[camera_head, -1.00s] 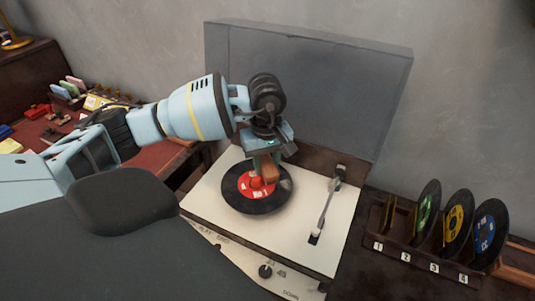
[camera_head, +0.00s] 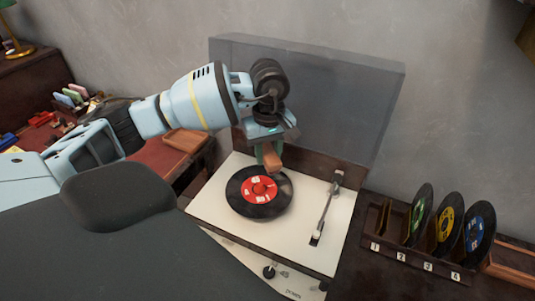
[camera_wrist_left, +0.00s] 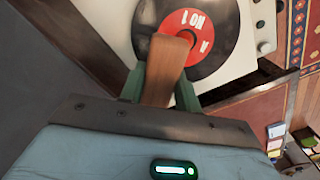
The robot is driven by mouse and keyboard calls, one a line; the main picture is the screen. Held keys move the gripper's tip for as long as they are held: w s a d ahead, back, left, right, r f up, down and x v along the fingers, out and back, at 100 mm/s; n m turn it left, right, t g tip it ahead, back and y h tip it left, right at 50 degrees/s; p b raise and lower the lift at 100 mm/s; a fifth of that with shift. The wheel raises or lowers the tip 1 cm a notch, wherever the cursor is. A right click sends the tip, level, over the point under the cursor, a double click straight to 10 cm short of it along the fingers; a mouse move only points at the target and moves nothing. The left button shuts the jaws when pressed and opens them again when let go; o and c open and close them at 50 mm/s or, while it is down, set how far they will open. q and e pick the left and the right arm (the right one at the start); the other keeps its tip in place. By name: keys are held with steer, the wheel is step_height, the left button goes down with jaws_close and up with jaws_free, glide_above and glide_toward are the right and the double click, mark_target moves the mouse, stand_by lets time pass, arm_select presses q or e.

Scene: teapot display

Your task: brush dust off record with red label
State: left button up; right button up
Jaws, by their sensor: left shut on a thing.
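The record with the red label (camera_head: 247,203) lies flat on the white turntable (camera_head: 212,185). Its black grooves and red label also show in the left wrist view (camera_wrist_left: 213,37). My left gripper (camera_head: 270,153) is above the far side of the record. It is shut on a brown wooden brush (camera_wrist_left: 168,62), which also shows in the head view (camera_head: 272,161). The underside of the brush is hidden, and I cannot tell whether it touches the record. My right gripper does not show.
The tonearm (camera_head: 324,215) rests at the right of the record. A clear lid (camera_head: 320,100) stands open behind. A numbered rack (camera_head: 395,246) at the right holds records with green, yellow and blue labels. A red-topped desk (camera_head: 155,157) is at the left.

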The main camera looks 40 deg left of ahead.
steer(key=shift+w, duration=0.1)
